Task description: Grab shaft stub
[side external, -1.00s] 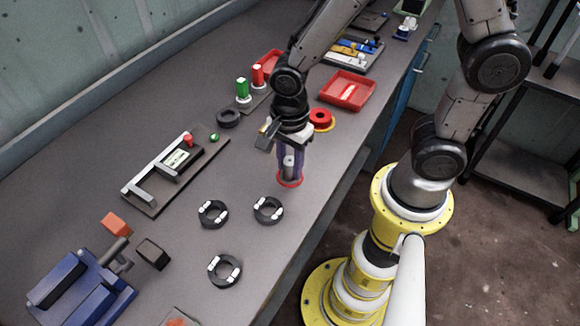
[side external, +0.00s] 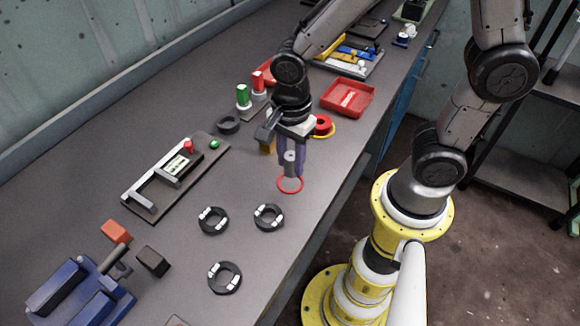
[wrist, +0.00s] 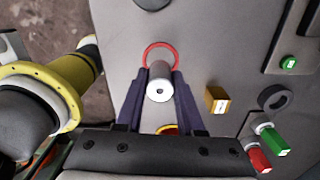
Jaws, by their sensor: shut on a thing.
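The shaft stub (wrist: 159,88) is a short grey-silver cylinder with a small hole in its end face. My gripper (side external: 290,162) is shut on it, with one purple finger on each side, as the wrist view also shows. In the side view the stub (side external: 289,157) is upright between the fingers. A thin red ring (side external: 290,185) lies on the bench below the stub; the wrist view shows it too (wrist: 160,47). The stub appears slightly above the ring, but I cannot tell the exact gap.
Several black rings with white marks, one of them here (side external: 268,217), lie nearby. A fixture plate (side external: 150,205) lies left, and a blue vise (side external: 80,290) front left. A red tray (side external: 348,96), an orange block (wrist: 217,99) and green and red pieces stand behind. Bench between is clear.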

